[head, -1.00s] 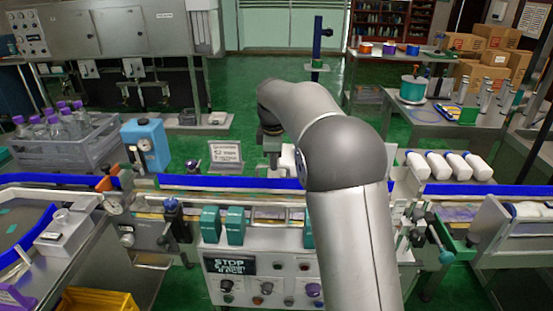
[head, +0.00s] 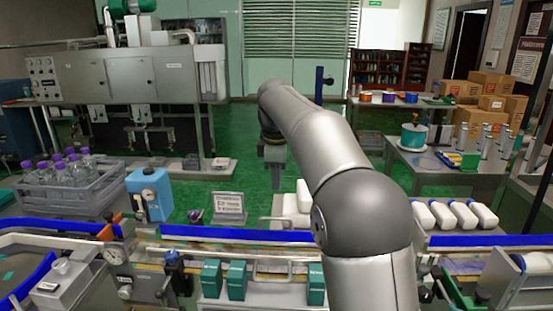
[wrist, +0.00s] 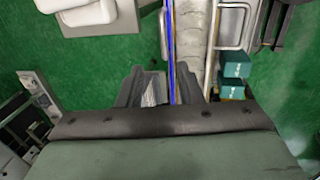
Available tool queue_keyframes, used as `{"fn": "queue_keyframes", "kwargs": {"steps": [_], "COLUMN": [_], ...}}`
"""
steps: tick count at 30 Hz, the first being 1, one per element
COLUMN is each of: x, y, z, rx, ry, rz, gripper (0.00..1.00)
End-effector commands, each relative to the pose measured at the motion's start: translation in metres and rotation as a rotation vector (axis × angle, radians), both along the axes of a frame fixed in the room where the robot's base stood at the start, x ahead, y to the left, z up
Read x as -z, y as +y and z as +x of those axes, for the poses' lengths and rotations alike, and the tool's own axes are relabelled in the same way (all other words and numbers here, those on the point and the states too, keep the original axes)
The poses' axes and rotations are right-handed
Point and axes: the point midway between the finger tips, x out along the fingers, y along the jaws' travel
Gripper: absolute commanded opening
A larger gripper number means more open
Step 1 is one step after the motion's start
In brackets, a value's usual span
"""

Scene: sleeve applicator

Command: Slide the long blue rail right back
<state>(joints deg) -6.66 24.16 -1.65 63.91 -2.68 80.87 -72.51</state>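The long blue rail (head: 235,233) runs left to right along the back edge of the conveyor in the head view, and my arm covers part of it. In the wrist view the blue rail (wrist: 170,40) is a thin strip running up the picture, just left of the right finger. My gripper (head: 273,183) hangs fingers-down in the head view, appearing above and beyond the rail. In the wrist view my gripper (wrist: 161,78) has its fingers spread with no object clamped between them. No contact with the rail shows.
A small sign (head: 229,207) stands behind the rail, left of my gripper. Teal boxes (head: 237,280) sit at the conveyor's front. A blue unit (head: 150,193) stands at left.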

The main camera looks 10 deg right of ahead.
Motion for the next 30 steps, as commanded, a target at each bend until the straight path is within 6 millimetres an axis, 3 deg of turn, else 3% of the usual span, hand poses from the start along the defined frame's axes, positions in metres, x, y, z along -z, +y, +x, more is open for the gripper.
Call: {"fn": "queue_keyframes", "kwargs": {"steps": [3,8,22,26,30], "x": [-0.023,-0.038,-0.041,-0.032,-0.006], "y": [0.001,0.001,0.001,-0.004,-0.013], "z": [-0.004,-0.007,-0.012,-0.037,-0.095], "rx": [0.001,0.0,0.019,0.132,0.373], "ry": [-0.002,-0.001,0.001,0.016,0.039], "rz": [0.0,0.0,0.004,0.031,0.081], "gripper": [0.33,0.33,0.33,0.33,0.33]}}
